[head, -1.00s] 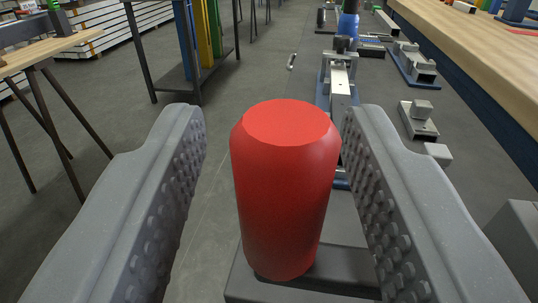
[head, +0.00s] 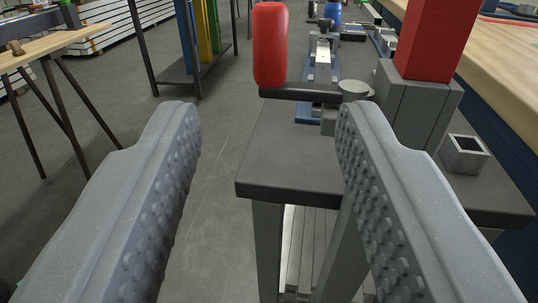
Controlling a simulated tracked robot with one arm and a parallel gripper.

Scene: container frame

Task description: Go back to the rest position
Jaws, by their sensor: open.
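My gripper (head: 268,165) is open and empty, with its two grey studded fingers spread wide at the left and right of the head view. A red cylinder (head: 270,45) with rounded edges stands upright beyond the fingertips, at the top centre. It rests at the left end of a dark bar (head: 310,93) and is clear of both fingers.
A dark table (head: 300,150) lies ahead at the right, partly behind my right finger. On it are a grey block (head: 420,103) with a red post (head: 437,35) and a small square socket (head: 463,155). A wooden table (head: 45,38) stands at far left.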

